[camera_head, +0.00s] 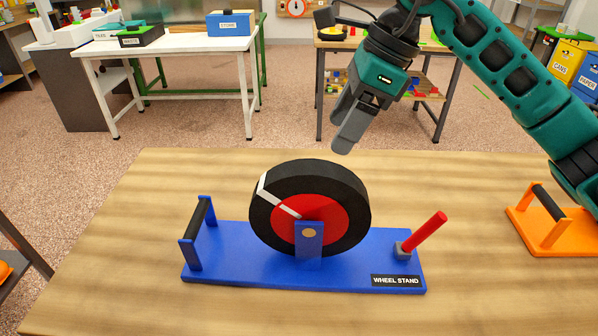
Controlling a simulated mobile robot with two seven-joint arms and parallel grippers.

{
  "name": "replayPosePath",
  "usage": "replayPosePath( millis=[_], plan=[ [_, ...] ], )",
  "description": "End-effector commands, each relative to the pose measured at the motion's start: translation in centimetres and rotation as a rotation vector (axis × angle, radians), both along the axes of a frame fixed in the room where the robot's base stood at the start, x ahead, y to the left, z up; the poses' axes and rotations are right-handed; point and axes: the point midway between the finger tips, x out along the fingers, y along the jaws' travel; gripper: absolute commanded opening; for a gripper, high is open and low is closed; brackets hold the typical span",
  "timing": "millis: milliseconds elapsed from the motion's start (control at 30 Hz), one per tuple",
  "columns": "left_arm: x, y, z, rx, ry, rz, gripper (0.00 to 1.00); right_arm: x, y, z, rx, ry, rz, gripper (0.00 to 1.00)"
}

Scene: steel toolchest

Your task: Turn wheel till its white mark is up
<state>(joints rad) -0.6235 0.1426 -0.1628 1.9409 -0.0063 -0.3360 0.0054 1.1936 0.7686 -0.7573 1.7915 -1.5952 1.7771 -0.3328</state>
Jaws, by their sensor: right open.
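The wheel (352,200) has a black tyre and a red hub, and is held upright in the blue wheel stand (250,270) on the wooden table. Its white mark (266,191) runs from the hub to the rim and points to the upper left. A red lever (428,232) leans to the right at the stand's right end. A black-barred blue handle (198,219) stands at its left end. My right gripper (346,138) is open and empty, above and behind the wheel, apart from it. My left gripper is not in view.
An orange base with a black-barred handle (557,232) stands at the table's right edge. The wooden tabletop (130,235) is clear to the left of the stand. A white table (180,48) with boxes stands farther back.

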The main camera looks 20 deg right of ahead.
Motion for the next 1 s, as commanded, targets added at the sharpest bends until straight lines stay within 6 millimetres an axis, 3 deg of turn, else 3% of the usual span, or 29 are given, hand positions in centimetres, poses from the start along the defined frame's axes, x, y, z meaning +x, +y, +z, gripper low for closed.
replayPosePath(
  millis=[167,600,800,1000],
  plan=[
    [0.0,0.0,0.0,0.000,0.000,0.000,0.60,0.2,0.4,-1.6,-0.010,0.001,-0.001,0.72],
    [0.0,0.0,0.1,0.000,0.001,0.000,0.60,1.2,3.7,-9.5,-0.006,0.002,0.000,0.72],
    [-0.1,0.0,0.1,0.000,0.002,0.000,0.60,1.5,4.4,-11.4,-0.004,0.000,-0.001,0.72],
    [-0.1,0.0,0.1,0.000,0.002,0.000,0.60,1.6,4.6,-11.8,-0.005,-0.001,-0.001,0.72]
  ],
)
